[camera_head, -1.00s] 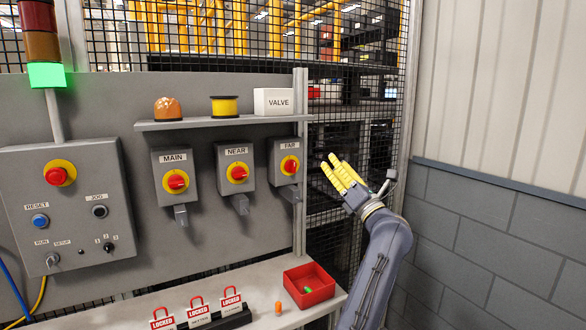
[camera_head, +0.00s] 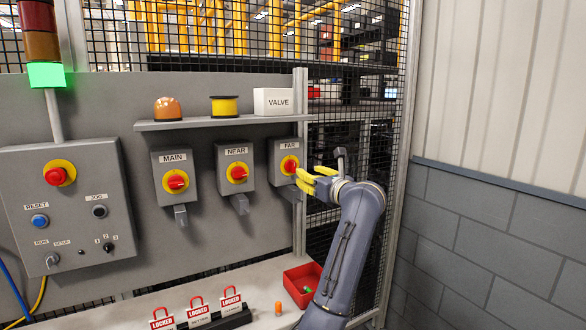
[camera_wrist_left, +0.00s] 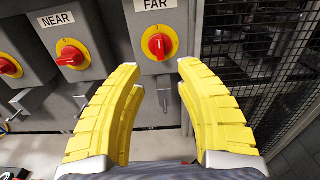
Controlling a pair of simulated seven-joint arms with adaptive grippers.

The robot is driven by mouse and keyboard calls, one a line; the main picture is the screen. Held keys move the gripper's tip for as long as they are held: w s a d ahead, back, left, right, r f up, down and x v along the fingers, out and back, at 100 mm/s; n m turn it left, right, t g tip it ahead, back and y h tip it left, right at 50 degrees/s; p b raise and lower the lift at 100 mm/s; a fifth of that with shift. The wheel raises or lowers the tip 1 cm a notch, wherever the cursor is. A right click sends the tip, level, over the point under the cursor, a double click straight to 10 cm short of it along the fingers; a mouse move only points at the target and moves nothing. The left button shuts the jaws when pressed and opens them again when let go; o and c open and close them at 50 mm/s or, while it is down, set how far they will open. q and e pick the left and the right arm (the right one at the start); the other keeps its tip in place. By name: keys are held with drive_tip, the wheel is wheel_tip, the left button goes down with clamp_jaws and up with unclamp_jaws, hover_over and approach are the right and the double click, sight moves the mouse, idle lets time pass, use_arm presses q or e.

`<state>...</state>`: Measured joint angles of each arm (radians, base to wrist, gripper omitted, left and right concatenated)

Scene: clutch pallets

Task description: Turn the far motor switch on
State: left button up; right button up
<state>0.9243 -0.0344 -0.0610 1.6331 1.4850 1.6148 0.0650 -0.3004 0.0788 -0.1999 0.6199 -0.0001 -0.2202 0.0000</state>
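The far motor switch is a grey box labelled FAR (camera_head: 281,149) with a red knob (camera_head: 290,166) on a yellow disc. In the left wrist view the red knob (camera_wrist_left: 160,46) shows straight ahead, between and beyond the fingertips, its grip bar roughly upright. My left gripper (camera_head: 304,180), with yellow fingers, is just to the lower right of the knob in the head view. In the left wrist view my left gripper (camera_wrist_left: 160,72) is open and empty, apart from the knob. My right gripper is not in view.
The NEAR switch (camera_head: 238,173) and MAIN switch (camera_head: 176,182) stand to the left. A shelf (camera_head: 200,124) with a VALVE box (camera_head: 274,101) is above. Below, a bench holds a red bin (camera_head: 296,289) and several red padlocks. Wire mesh (camera_wrist_left: 275,60) is on the right.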

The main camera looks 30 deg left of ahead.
sight(294, 167)
use_arm(q)
drive_tip(key=x, duration=1)
drive_tip(key=shift+w+a, duration=0.15)
drive_tip(key=shift+a, duration=0.15)
clamp_jaws()
